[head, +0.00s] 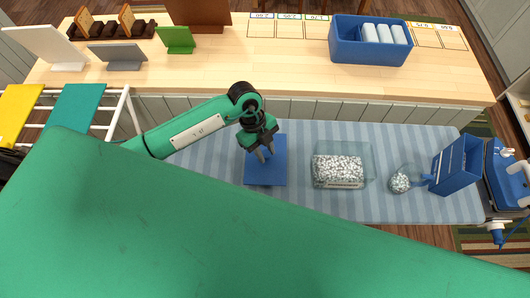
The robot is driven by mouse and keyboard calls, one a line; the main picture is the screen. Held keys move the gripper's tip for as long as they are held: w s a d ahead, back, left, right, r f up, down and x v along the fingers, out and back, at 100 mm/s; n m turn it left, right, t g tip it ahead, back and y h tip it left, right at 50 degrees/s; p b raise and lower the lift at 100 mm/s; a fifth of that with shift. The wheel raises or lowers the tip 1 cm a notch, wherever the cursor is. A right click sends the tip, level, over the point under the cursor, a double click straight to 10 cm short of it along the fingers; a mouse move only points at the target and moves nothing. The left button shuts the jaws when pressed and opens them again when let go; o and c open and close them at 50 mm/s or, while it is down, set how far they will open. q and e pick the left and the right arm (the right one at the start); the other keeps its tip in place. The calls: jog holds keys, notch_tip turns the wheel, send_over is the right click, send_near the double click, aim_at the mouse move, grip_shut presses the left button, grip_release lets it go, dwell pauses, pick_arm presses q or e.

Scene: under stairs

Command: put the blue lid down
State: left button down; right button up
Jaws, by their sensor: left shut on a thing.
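The blue lid (266,174) is a flat blue square over the striped cloth, left of the clear box. My left gripper (264,157) is over the lid's upper part and shut on it, fingers pointing down. From this angle I cannot tell whether the lid touches the cloth or hangs just above it. The clear box (341,183) holds white pellets and stands open to the right of the lid. My right gripper is not in view.
The striped cloth (305,208) is bare around the lid. A round clear vessel of pellets (400,183) and a blue box (456,165) stand at right. A counter behind holds a blue bin (361,52), small panels and a dark rack (112,31).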

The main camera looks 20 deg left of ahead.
aim_at(265, 156)
pick_arm(q)
notch_tip(265, 156, down, 3)
jog(key=shift+p, duration=0.35)
jog(key=shift+f, duration=0.2)
jog(key=c, duration=1.1)
grip_release()
